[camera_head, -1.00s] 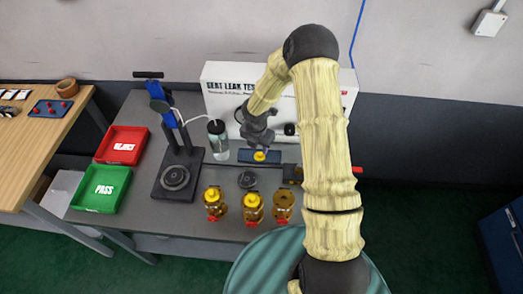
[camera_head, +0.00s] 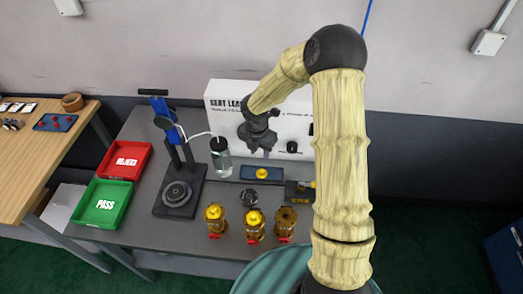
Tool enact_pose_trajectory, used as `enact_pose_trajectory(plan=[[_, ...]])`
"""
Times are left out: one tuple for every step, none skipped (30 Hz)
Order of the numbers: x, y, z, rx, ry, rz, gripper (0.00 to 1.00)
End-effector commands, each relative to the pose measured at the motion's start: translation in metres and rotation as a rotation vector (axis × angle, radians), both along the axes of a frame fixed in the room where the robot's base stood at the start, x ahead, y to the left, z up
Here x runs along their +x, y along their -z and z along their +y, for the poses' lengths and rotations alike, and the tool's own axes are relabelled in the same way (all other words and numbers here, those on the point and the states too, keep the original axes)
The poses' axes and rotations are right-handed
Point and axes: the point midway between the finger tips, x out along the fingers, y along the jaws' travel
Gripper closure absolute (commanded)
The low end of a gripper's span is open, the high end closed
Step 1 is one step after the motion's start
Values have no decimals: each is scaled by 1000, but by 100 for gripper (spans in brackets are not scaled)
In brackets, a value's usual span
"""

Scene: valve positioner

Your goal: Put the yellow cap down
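The yellow cap (camera_head: 262,173) rests on a small dark blue tray (camera_head: 247,173) in front of the white leak-test box. My gripper (camera_head: 258,152) is behind and above the cap in the picture, with a visible gap between them. Its fingers are dark and small, so I cannot tell how far they are apart. Three brass valves stand at the front of the bench: the left (camera_head: 215,222) and middle (camera_head: 255,228) ones have yellow tops, and the right one (camera_head: 285,226) has a brown top.
A press stand (camera_head: 178,197), a clear bottle (camera_head: 221,158) and red (camera_head: 144,159) and green (camera_head: 120,206) trays are on the left. A dark round part (camera_head: 249,198) lies between tray and valves. The white box (camera_head: 223,98) stands close behind my gripper.

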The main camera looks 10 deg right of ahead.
Motion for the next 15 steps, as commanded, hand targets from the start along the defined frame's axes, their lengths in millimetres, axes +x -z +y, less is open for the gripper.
enact_pose_trajectory(plan=[[0,0,0,0,0,0,65],[0,0,0,0,0,0,65],[0,0,0,0,3,0,65],[-1,-1,0,1,8,-1,65],[-2,-2,0,0,18,-2,65],[-4,-4,0,2,42,-3,65],[-6,-7,-1,2,65,-5,65],[-9,-10,-1,4,98,-6,65],[-14,-15,-2,6,156,-11,65],[-19,-19,-2,9,207,-15,65],[-25,-24,-3,13,269,-19,65],[-33,-32,-5,18,364,-26,65],[-40,-38,-6,24,440,-33,65],[-47,-44,-7,32,523,-42,65],[-57,-52,-9,42,638,-53,65]])
